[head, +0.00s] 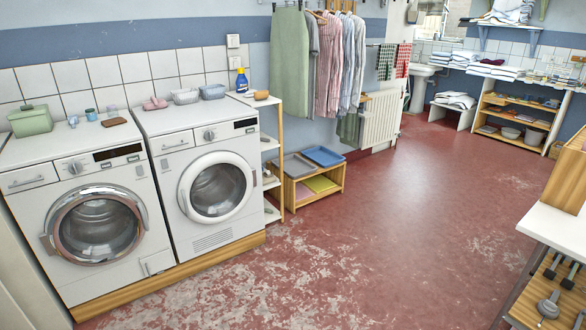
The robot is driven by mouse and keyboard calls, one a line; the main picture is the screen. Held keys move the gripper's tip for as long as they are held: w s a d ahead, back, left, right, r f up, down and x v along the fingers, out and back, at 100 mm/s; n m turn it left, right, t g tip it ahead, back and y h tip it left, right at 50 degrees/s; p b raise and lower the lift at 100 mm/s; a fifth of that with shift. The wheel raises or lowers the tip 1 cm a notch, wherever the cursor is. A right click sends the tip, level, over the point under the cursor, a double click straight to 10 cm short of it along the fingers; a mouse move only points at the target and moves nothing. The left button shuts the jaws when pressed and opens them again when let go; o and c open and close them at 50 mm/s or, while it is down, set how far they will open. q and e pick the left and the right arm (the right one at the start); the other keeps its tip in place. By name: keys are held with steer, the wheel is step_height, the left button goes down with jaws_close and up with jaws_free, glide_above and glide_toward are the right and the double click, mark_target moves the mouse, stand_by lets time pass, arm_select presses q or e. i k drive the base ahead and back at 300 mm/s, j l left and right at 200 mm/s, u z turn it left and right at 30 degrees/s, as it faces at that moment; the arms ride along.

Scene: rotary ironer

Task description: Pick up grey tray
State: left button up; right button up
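The grey tray (295,166) lies on the top of a low wooden shelf unit (326,181), to the right of the washing machines. It is on the left half of that top, beside a blue tray (323,156). It looks flat and empty. Neither of my grippers shows in the head view, so their state is not visible.
Two front-loading machines (97,222) (214,187) stand on a wooden plinth at the left. A narrow shelf (269,156) stands between them and the low unit. Clothes (329,62) hang above. A white-topped table (556,229) is at right. The red floor between is clear.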

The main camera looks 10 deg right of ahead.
mark_target(294, 166)
steer(key=i+l+z, duration=0.3)
steer(key=i, duration=0.35)
steer(key=i+l+z, duration=0.3)
steer(key=i, duration=0.35)
steer(key=i+z, duration=0.25)
steer(key=i, duration=2.5)
steer(key=i+u, duration=0.25)
steer(key=i, duration=0.2)
steer(key=i+l+u, duration=0.25)
steer(key=i, duration=0.2)
steer(key=i+l+u, duration=0.55)
steer(key=i, duration=0.25)
steer(key=i+l+u, duration=0.75)
steer(key=l+u, duration=0.2)
steer(key=l, duration=0.25)
